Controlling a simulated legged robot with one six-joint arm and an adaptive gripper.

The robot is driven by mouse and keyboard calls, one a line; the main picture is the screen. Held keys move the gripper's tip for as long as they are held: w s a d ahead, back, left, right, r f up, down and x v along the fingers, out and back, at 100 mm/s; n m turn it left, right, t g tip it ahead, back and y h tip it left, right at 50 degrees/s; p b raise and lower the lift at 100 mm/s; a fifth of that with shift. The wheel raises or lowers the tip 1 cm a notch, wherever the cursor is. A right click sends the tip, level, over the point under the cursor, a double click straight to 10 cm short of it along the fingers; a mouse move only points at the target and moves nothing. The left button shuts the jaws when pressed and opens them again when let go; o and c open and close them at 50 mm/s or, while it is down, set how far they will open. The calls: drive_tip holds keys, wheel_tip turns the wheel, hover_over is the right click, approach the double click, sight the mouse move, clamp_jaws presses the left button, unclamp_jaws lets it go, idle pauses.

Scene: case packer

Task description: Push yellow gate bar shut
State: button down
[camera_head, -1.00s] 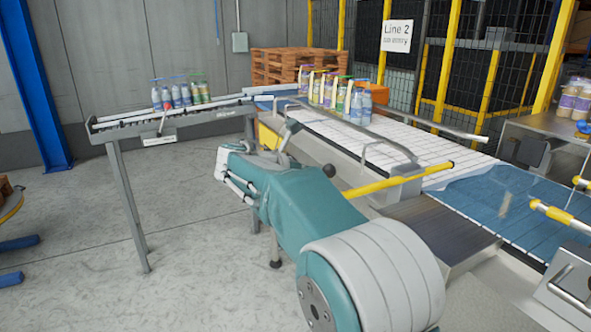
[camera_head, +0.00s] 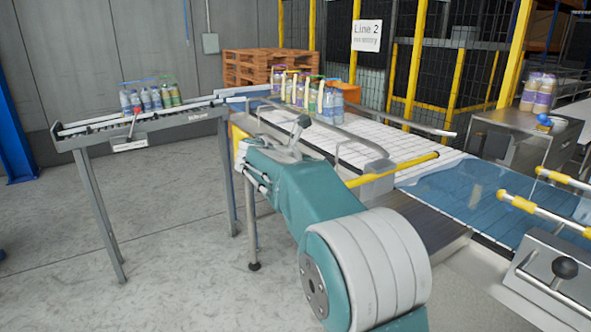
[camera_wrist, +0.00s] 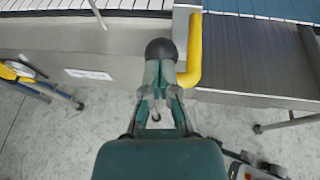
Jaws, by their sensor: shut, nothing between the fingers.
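My gripper (camera_wrist: 160,72) is shut and empty, just left of that curved end. A black ball knob (camera_wrist: 161,48) is right in front of the fingertips. I cannot tell whether the fingers touch the bar or the knob. In the head view the fingertips cannot be made out clearly.
The conveyor (camera_head: 381,139) carries several bottles (camera_head: 310,95) at its far end. A roller track (camera_head: 165,119) with more bottles stands left. A clamp station with a black knob (camera_head: 565,267) is at right. Grey floor (camera_head: 170,220) is clear at left.

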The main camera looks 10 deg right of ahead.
drive_tip(key=w+d, duration=0.3)
drive_tip(key=d, duration=0.6)
drive_tip(key=shift+d, duration=0.35)
drive_tip(key=v, duration=1.4)
drive_tip(key=s+f+m+g+y, duration=0.1)
drive_tip(key=s+f+m+y, duration=0.3)
drive_tip(key=s, duration=0.5)
drive_tip(key=s+f+m+y, duration=0.2)
drive_tip(key=s+m, duration=0.4)
drive_tip(key=s, duration=0.3)
drive_tip(key=s+a+f+m+y, duration=0.3)
drive_tip(key=s+f+m, duration=0.2)
drive_tip(key=s, duration=0.4)
drive_tip(key=s+a+f+m+y, duration=0.3)
drive_tip(key=s+a+f+m, duration=0.1)
drive_tip(key=s+m, duration=0.4)
drive_tip(key=shift+s+a+f, duration=0.2)
drive_tip(key=shift+s+f, duration=0.5)
drive_tip(key=shift+f, duration=0.2)
